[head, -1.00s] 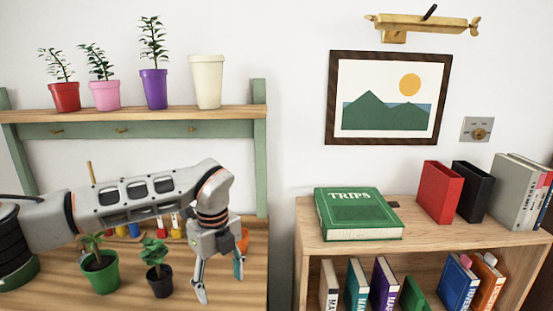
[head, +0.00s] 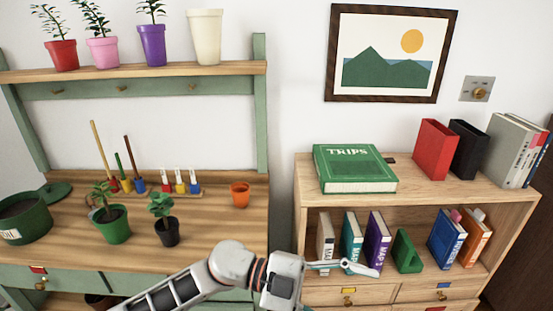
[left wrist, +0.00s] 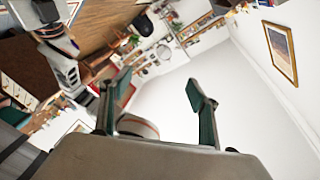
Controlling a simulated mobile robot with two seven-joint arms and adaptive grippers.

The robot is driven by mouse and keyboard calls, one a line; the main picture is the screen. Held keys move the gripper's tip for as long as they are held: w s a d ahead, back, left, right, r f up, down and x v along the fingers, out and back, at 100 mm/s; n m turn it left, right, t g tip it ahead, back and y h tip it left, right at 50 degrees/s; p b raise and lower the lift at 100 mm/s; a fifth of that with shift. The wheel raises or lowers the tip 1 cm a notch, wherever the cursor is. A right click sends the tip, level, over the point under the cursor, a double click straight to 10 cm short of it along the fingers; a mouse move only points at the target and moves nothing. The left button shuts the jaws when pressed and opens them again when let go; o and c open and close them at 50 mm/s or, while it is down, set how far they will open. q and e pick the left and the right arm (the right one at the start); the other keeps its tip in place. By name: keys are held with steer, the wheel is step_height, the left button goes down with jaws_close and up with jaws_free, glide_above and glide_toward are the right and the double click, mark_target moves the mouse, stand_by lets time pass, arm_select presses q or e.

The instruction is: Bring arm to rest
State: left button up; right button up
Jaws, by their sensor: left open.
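My left arm comes in from the bottom of the head view. Its gripper (head: 350,267) points right, low in front of the bookshelf, with its fingers seen edge-on. In the left wrist view the left gripper (left wrist: 159,92) has its two teal-padded fingers spread wide, with nothing between them. A pale jointed arm shows at the upper left of the left wrist view, and no right gripper can be made out.
A wooden potting bench (head: 215,240) holds a green plant pot (head: 115,228), a black pot (head: 167,233) and a small orange pot (head: 240,195). A bookshelf (head: 420,190) with a green book (head: 355,170) stands at right.

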arm_select(q)
steer(key=w+a+r+n+t+h, duration=0.2)
steer(key=w+a+n+t+h, duration=0.3)
steer(key=n+t, duration=0.6)
steer(key=w+a+f+n+t+y, duration=0.5)
steer(key=a+f+n+t+y, duration=0.3)
steer(key=a+f+t, duration=0.1)
steer(key=s+a+f+n+y+p, duration=0.1)
steer(key=s+a+f+n+y, duration=0.1)
steer(key=a+f+n+y, duration=0.25)
steer(key=s+a+f+n+y, duration=0.1)
steer(key=s+a+f+y, duration=0.15)
steer(key=a+f, duration=0.45)
steer(key=s+a+f+n+g+y, duration=0.2)
steer(key=s+a+f+g+y, duration=0.2)
steer(key=s+a+f, duration=0.5)
step_height(320, 180, down, 4)
steer(key=s, duration=0.2)
steer(key=shift+s+f+g, duration=0.25)
steer(key=shift+s+g, duration=0.05)
steer(key=shift+a, duration=0.1)
